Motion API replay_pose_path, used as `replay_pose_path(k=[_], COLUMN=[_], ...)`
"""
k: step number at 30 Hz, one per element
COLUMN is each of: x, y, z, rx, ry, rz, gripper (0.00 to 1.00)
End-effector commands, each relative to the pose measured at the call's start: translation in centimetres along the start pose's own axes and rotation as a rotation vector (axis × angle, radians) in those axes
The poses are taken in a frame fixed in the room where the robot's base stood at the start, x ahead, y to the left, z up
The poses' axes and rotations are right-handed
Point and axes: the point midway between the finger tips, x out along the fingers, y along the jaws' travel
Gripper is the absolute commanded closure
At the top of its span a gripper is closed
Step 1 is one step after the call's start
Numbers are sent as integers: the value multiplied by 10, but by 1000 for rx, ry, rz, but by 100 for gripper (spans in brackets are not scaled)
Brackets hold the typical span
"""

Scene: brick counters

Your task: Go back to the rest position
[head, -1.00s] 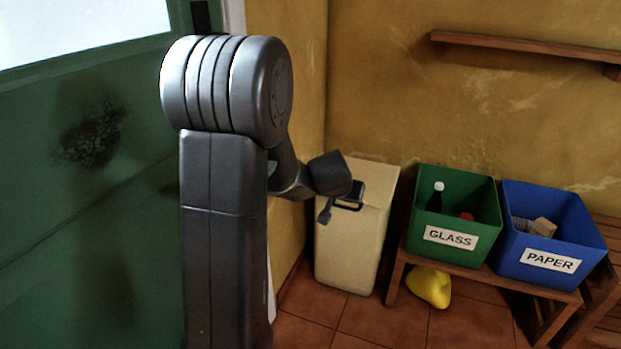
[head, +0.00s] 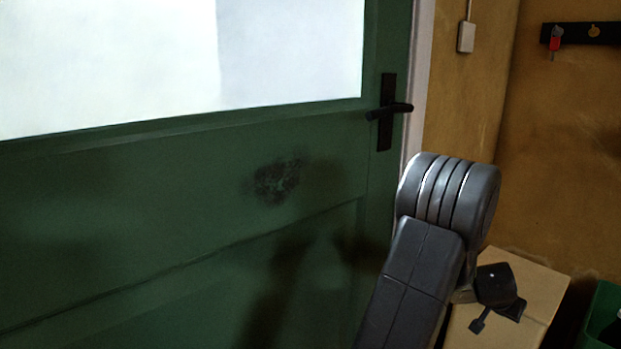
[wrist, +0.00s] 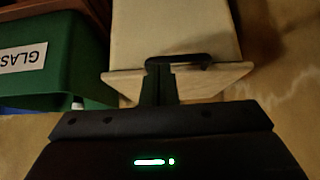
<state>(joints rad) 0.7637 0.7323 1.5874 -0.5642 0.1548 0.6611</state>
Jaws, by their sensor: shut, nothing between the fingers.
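My gripper (head: 478,326) is shut and empty. In the head view it hangs low at the right, in front of or above the cream bin (head: 553,275), partly hidden behind my arm. In the wrist view my thin dark fingers (wrist: 160,68) are together and overlap the bin's pale lid edge (wrist: 225,75) beside its black handle (wrist: 190,58). I cannot tell whether they touch it.
A green door (head: 200,230) with a black handle (head: 388,110) fills the left of the head view, close to my arm. The green GLASS bin (wrist: 55,75) stands beside the cream bin. A dark rack (head: 600,33) hangs on the yellow wall.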

Motion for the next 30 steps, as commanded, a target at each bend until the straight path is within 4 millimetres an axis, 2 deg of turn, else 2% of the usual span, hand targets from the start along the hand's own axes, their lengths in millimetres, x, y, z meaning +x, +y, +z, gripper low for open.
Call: replay_pose_path(k=[3,10,23,30], x=[17,30,30,17], y=[0,0,-2,-18], z=[2,2,2,15], rx=[0,0,-2,-21], ry=[-4,-5,-7,-30], rz=[0,1,0,-13], gripper=[100,100,100,100])
